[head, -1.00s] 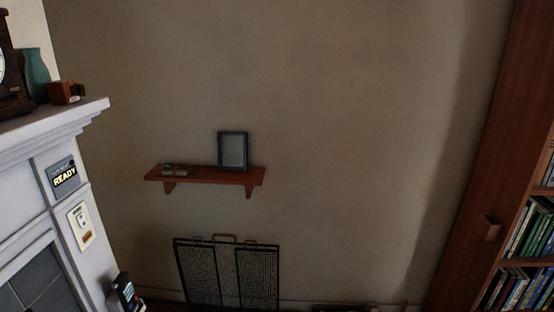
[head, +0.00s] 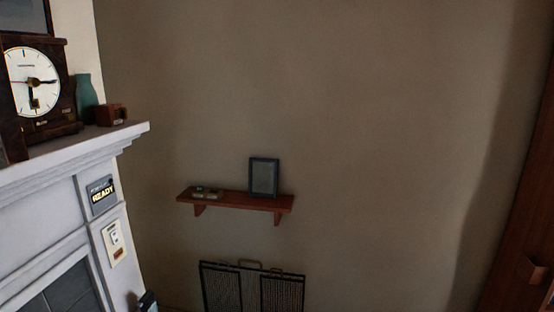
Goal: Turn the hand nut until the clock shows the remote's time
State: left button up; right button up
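The clock (head: 50,66) stands on the mantelpiece at the far left of the head view. It has a dark wooden case and a white round face with dark hands. One hand points right and another points down; the exact time is too small to read surely. I cannot make out the hand nut. A dark device, perhaps the remote (head: 148,302), is cut off at the bottom edge beside the fireplace; no time on it is readable. Neither of my grippers is in view.
A green vase (head: 86,99) and a small brown box (head: 111,114) stand right of the clock. A wall shelf (head: 240,200) holds a frame (head: 264,177). A mesh screen (head: 250,288) stands below.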

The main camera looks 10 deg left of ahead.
aim_at(33, 81)
jog(key=u, duration=1.55)
